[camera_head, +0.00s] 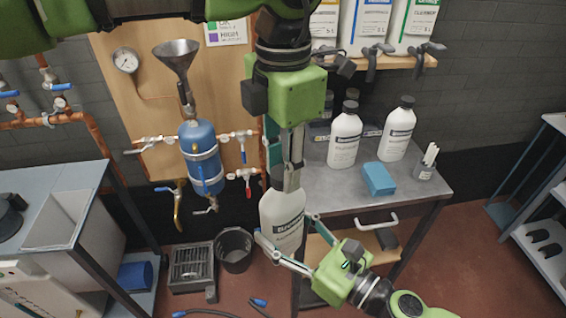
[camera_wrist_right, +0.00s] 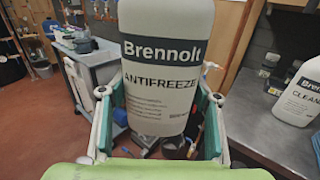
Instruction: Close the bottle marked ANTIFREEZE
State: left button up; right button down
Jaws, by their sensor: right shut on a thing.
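The white ANTIFREEZE bottle (camera_head: 281,212) is upright in front of the metal table. Its label reads Brennolt ANTIFREEZE in the right wrist view (camera_wrist_right: 165,75). My right gripper (camera_head: 283,246) is shut on its lower body, with one finger on each side. My left gripper (camera_head: 287,178) points down from above, its fingertips at the bottle's top. A dark cap-like piece shows there between the fingers. The fingers cover the neck, so I cannot tell whether the cap is seated or gripped.
Two white bottles with dark caps (camera_head: 345,138) (camera_head: 397,132), a blue block (camera_head: 379,179) and a grey cup (camera_head: 424,171) stand on the metal table (camera_head: 330,193). A blue tank (camera_head: 201,155) with a funnel hangs at the left. A black bin (camera_head: 235,250) is on the floor.

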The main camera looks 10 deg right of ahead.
pick_arm(q)
jog(key=o, duration=1.3)
jog(key=shift+r, duration=0.15)
notch_tip(320, 180, up, 12)
